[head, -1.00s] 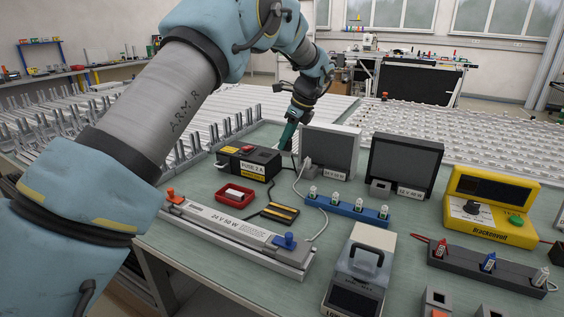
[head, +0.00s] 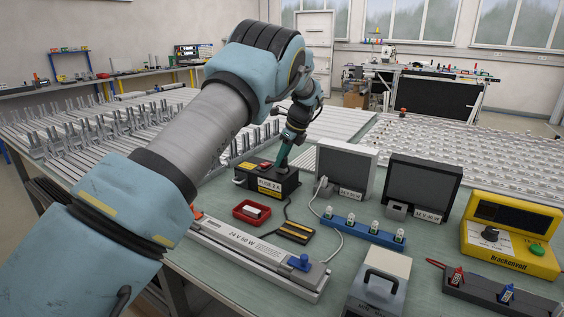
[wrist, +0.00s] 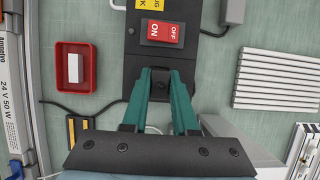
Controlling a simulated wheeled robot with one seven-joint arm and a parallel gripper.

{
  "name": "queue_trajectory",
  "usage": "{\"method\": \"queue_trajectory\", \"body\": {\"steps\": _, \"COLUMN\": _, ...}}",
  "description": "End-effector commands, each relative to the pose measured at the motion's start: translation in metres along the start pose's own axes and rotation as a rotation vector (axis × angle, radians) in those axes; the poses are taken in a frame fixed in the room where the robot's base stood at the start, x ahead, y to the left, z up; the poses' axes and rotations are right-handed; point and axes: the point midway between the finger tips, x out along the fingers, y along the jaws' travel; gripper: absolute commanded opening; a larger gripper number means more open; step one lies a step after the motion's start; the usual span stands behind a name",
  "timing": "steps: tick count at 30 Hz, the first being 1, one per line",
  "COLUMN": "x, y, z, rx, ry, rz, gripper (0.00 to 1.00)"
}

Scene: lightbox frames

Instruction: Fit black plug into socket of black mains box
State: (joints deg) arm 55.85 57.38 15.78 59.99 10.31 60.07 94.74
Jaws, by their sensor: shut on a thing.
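The black mains box (head: 268,186) with its "FUSE 2 A" label stands on the green bench in the head view. In the wrist view the mains box (wrist: 133,48) shows a red ON/OFF switch and a yellow label. My gripper (head: 282,164) points down over the right part of the box. Its teal fingers (wrist: 159,80) are shut on the black plug (wrist: 160,76), which shows only as a dark shape between the tips. The socket is hidden beneath the plug and fingers. I cannot tell whether the plug touches the socket or is in it.
A red tray (head: 251,211) and a black-yellow block (head: 296,232) lie in front of the box. A grey panel (head: 346,168) stands close to the right. A blue terminal strip (head: 362,230) and a long 24 V unit (head: 258,252) are nearer. A dark cable (wrist: 58,103) runs along the bench.

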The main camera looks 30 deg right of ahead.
Motion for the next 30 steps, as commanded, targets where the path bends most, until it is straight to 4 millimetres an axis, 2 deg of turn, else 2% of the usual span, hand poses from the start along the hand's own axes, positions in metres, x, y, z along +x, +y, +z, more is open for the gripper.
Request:
{"method": "queue_trajectory", "body": {"steps": 4, "x": 0.015, "y": 0.001, "z": -0.007, "rx": 0.002, "ry": 0.0, "rz": 0.003, "gripper": 0.0}}
{"method": "queue_trajectory", "body": {"steps": 15, "x": 0.021, "y": 0.0, "z": -0.009, "rx": 0.001, "ry": 0.0, "rz": 0.001, "gripper": 0.0}}
{"method": "queue_trajectory", "body": {"steps": 16, "x": 0.021, "y": 0.0, "z": -0.009, "rx": 0.001, "ry": 0.0, "rz": 0.0, "gripper": 0.28}}
{"method": "queue_trajectory", "body": {"steps": 18, "x": 0.02, "y": 0.0, "z": -0.009, "rx": 0.001, "ry": 0.0, "rz": 0.0, "gripper": 0.36}}
{"method": "queue_trajectory", "body": {"steps": 24, "x": 0.02, "y": 0.0, "z": -0.009, "rx": 0.001, "ry": 0.0, "rz": 0.001, "gripper": 0.57}}
{"method": "queue_trajectory", "body": {"steps": 30, "x": 0.02, "y": 0.0, "z": -0.008, "rx": 0.001, "ry": 0.0, "rz": 0.001, "gripper": 0.57}}
